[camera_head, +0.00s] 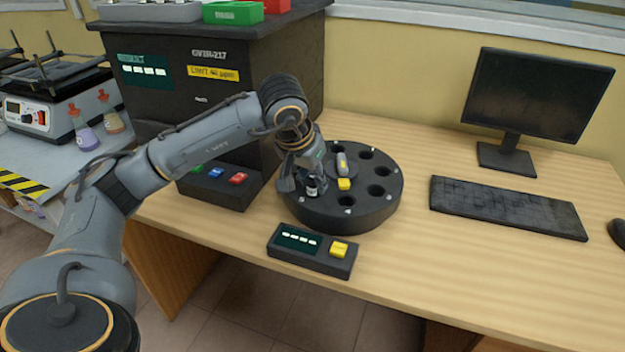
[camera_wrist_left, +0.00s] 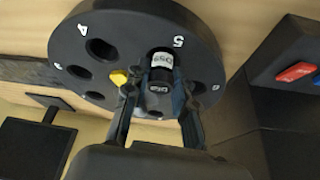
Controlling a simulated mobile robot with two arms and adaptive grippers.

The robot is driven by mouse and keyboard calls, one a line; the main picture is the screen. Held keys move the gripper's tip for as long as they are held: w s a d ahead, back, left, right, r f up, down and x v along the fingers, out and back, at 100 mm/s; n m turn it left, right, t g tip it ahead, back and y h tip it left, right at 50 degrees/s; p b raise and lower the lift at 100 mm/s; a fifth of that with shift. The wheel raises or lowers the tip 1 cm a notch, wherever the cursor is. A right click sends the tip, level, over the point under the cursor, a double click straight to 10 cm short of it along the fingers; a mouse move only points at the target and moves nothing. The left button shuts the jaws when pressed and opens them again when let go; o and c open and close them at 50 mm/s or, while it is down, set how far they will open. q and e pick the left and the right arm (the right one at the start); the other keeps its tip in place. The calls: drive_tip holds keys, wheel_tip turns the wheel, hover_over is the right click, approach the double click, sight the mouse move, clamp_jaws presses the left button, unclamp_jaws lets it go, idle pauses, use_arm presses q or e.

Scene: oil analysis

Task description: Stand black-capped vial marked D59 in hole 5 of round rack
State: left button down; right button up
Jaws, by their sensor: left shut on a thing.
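The black-capped vial (camera_head: 312,189) is upright at the front left of the round rack (camera_head: 345,222). My left gripper (camera_head: 309,183) is shut on the vial from above, with fingers on both sides in the wrist view (camera_wrist_left: 157,92). My right gripper is not in view.
A small box with a display and yellow button (camera_head: 312,250) stands in front of the rack. The dark analyser (camera_head: 215,115) is behind my left arm. A keyboard (camera_head: 505,207) and monitor (camera_head: 540,95) are to the right. Other rack holes look empty.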

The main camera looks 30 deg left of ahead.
use_arm(q)
drive_tip(key=shift+f, duration=0.1)
drive_tip(key=c, duration=1.1)
unclamp_jaws()
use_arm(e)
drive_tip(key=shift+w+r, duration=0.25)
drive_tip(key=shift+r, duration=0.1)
use_arm(q)
drive_tip(key=shift+r, duration=0.2)
drive_tip(key=p+v, duration=0.1)
drive_tip(key=v, duration=1.1)
drive_tip(key=shift+p, duration=0.3)
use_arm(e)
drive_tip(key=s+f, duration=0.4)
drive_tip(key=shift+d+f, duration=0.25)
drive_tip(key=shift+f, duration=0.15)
